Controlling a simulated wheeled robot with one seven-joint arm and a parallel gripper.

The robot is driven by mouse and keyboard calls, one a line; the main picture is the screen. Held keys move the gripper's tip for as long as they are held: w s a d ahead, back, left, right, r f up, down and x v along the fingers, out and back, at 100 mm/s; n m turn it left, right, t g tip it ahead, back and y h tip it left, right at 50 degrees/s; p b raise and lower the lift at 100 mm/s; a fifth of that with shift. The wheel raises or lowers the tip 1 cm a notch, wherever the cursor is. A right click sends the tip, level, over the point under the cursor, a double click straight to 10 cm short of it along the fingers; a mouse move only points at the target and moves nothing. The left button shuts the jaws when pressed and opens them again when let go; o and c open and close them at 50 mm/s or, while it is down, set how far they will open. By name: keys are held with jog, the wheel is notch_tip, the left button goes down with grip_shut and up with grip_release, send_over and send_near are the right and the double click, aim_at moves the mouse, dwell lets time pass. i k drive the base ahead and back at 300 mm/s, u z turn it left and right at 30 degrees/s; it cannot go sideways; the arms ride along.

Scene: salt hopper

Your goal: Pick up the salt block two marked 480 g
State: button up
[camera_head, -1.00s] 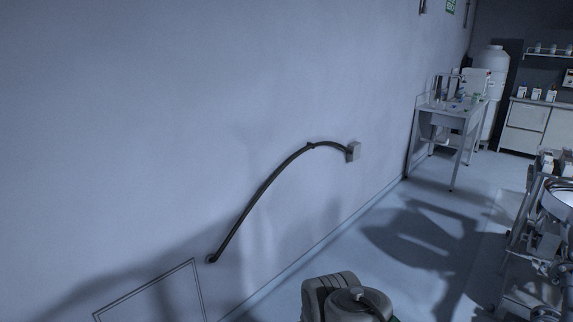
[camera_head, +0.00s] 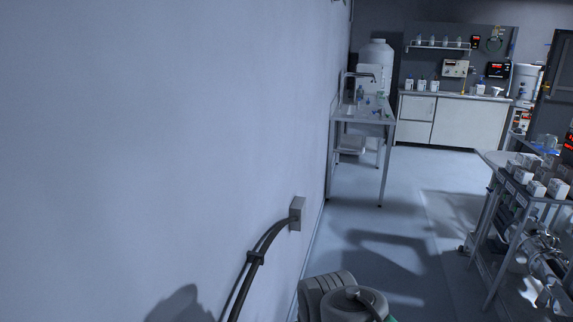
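Several pale blocks (camera_head: 537,188) stand on top of a metal cart at the right edge of the head view. They are too small for me to read any marking, so I cannot tell which is salt block two or whether it is among them. My gripper does not show. A rounded grey part at the bottom centre appears to be my own arm.
A long wall with a cable and grey box (camera_head: 297,213) runs close on the left. A metal table (camera_head: 362,115) stands against it farther off. White cabinets (camera_head: 455,120) line the back. Open floor (camera_head: 400,215) lies between wall and cart (camera_head: 487,245).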

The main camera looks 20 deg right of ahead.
aim_at(511, 166)
jog(key=z, duration=0.95)
jog(key=i, duration=2.35)
jog(key=z, duration=1.4)
jog(key=i, duration=0.85)
jog(key=z, duration=0.15)
